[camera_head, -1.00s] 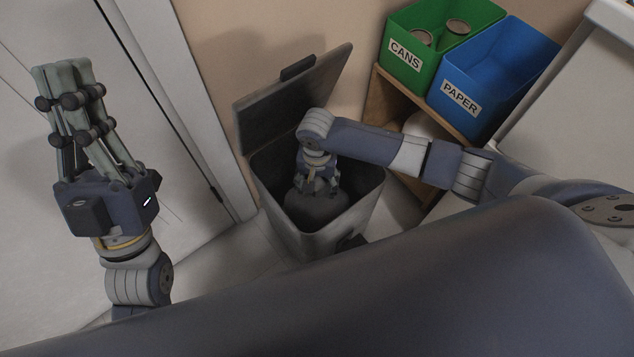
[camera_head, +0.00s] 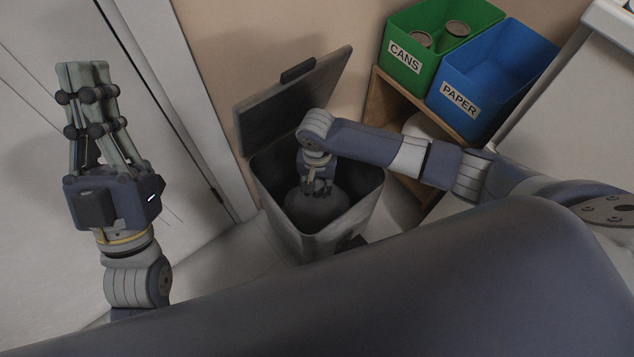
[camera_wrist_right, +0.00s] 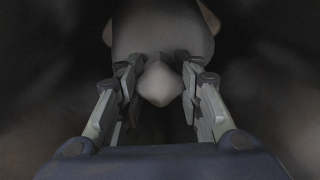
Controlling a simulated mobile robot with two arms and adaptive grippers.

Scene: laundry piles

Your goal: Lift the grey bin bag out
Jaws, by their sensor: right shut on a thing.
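The grey bin bag (camera_head: 315,212) sits inside the dark bin (camera_head: 300,243), whose lid (camera_head: 290,105) stands open against the wall. My right gripper (camera_head: 318,190) reaches down into the bin and is shut on the gathered top of the bag. In the right wrist view the bag's pointed neck (camera_wrist_right: 160,84) is between the fingers of the right gripper (camera_wrist_right: 160,75), with the rounded bag beyond. The bag's lower part is hidden by the bin walls. My left gripper (camera_head: 84,70) is raised at the left, away from the bin; its finger gap is unclear.
A green CANS box (camera_head: 405,65) with cans and a blue PAPER box (camera_head: 480,90) stand on a wooden shelf (camera_head: 388,90) right of the bin. A white door (camera_head: 40,260) is at the left. Some floor (camera_head: 225,262) shows left of the bin.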

